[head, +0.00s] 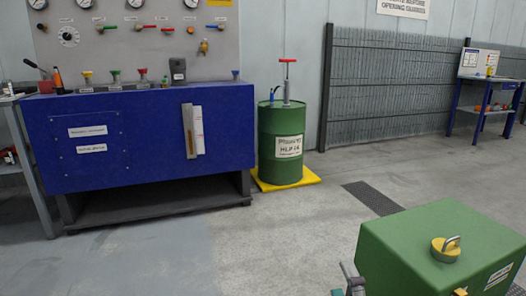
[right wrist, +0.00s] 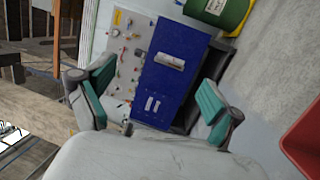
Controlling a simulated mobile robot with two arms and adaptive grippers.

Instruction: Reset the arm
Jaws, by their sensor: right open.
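My right gripper (right wrist: 157,88) is open and empty in the right wrist view. Its two grey fingers with teal pads stand wide apart, with the blue console beyond them and nothing between the pads. In the head view only a small part of the right gripper (head: 350,283) shows at the bottom edge, just left of the green box. My left gripper is in neither view.
A green box (head: 400,243) with a yellow lifting eye stands close at lower right. A blue console (head: 150,135) with gauges stands left, beside a green drum (head: 281,140) on a yellow pallet. A red object (right wrist: 305,140) shows at right.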

